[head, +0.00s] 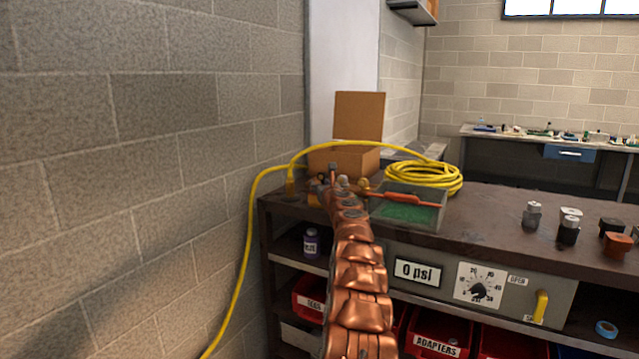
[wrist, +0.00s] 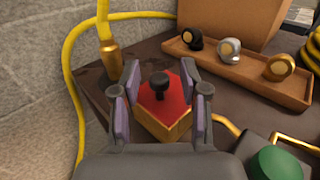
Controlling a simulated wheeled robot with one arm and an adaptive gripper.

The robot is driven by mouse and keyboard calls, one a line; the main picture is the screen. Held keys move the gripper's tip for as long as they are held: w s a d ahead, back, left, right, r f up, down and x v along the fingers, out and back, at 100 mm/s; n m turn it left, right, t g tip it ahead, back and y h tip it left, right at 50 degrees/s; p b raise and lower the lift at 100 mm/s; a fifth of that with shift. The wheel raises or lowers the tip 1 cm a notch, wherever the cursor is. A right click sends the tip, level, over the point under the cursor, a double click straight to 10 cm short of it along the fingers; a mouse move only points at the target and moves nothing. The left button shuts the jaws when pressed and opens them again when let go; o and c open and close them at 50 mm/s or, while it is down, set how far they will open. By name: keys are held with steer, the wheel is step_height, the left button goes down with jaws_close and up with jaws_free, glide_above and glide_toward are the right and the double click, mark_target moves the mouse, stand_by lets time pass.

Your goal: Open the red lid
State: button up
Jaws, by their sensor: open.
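In the wrist view a red lid (wrist: 165,101) with a black knob (wrist: 159,84) sits on a small gold box (wrist: 172,130). The lid appears shut on the box. My gripper (wrist: 160,88) is open, with its fingers on either side of the lid and knob. I cannot tell whether the fingers touch the box. In the head view my gripper (head: 337,180) is over the left end of the workbench, and my arm hides most of the box and the red lid there.
A wooden tray (wrist: 236,72) with black, silver and gold knobs lies behind the box. A brass fitting (wrist: 111,60) with a yellow hose stands at left. A cardboard box (head: 345,157), coiled yellow hose (head: 425,177) and grey tray (head: 420,222) share the workbench (head: 490,215). A block wall rises at left.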

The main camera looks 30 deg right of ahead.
steer(key=shift+w+f+p, duration=0.1)
steer(key=shift+w+p, duration=0.2)
steer(key=shift+w, duration=0.25)
steer(key=shift+c, duration=0.4)
jaws_close()
